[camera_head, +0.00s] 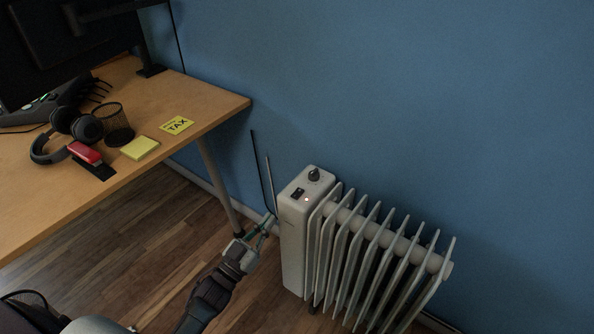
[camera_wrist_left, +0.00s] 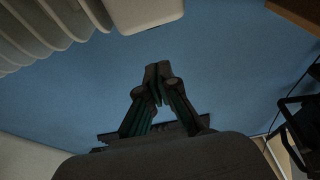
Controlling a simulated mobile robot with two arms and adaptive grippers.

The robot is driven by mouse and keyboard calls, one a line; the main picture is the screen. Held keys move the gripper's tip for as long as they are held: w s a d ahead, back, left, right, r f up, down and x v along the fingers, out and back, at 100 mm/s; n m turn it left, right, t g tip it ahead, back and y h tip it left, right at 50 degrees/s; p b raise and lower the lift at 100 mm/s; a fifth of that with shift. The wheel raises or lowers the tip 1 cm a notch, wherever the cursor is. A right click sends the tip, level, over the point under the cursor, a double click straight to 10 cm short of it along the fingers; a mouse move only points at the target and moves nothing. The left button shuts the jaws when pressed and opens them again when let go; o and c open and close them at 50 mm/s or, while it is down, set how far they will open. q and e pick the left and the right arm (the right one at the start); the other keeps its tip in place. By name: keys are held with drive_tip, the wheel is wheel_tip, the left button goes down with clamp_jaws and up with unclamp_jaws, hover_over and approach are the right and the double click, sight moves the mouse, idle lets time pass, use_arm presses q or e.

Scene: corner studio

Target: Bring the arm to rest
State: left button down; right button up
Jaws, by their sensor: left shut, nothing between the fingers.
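My left gripper (camera_head: 268,221) shows in the head view beside the left end of a white oil radiator (camera_head: 293,240). Its fingers are shut and empty, close to the radiator's control end; I cannot tell whether they touch it. In the left wrist view the gripper (camera_wrist_left: 160,100) is also shut, with the fingertips together and nothing between them. The radiator's fins (camera_wrist_left: 50,30) fill the upper left of that view. My left arm comes up from the bottom of the head view. My right gripper is not in view.
A wooden desk (camera_head: 60,205) stands at left with headphones (camera_head: 60,135), a red stapler (camera_head: 85,152), a mesh cup (camera_head: 113,122) and yellow notes (camera_head: 139,147). A desk leg (camera_head: 217,185) is left of the gripper. A blue wall (camera_head: 420,90) is behind. Some wood floor (camera_head: 130,235) is clear.

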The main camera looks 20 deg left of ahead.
use_arm(q)
drive_tip(key=s+f+n+g+y, duration=0.3)
drive_tip(key=s+f+g+y, duration=0.2)
drive_tip(key=f+g, duration=0.5)
drive_tip(key=s+d+f+m+g+p, duration=0.1)
drive_tip(key=s+d+f+g+p, duration=0.15)
drive_tip(key=s+f, duration=0.4)
drive_tip(key=s+d+f+g+p, duration=0.1)
drive_tip(key=s+f+g+p, duration=0.25)
drive_tip(key=s, duration=0.55)
drive_tip(key=s+d+f+m+g+p, duration=0.1)
drive_tip(key=s+f+g+p, duration=0.15)
drive_tip(key=s+f, duration=0.4)
drive_tip(key=s+a+f+p, duration=0.1)
drive_tip(key=s+a+p, duration=0.1)
drive_tip(key=s+p, duration=0.8)
drive_tip(key=s+g, duration=0.1)
drive_tip(key=s, duration=0.4)
drive_tip(key=shift+s+a, duration=0.2)
drive_tip(key=shift+a, duration=0.1)
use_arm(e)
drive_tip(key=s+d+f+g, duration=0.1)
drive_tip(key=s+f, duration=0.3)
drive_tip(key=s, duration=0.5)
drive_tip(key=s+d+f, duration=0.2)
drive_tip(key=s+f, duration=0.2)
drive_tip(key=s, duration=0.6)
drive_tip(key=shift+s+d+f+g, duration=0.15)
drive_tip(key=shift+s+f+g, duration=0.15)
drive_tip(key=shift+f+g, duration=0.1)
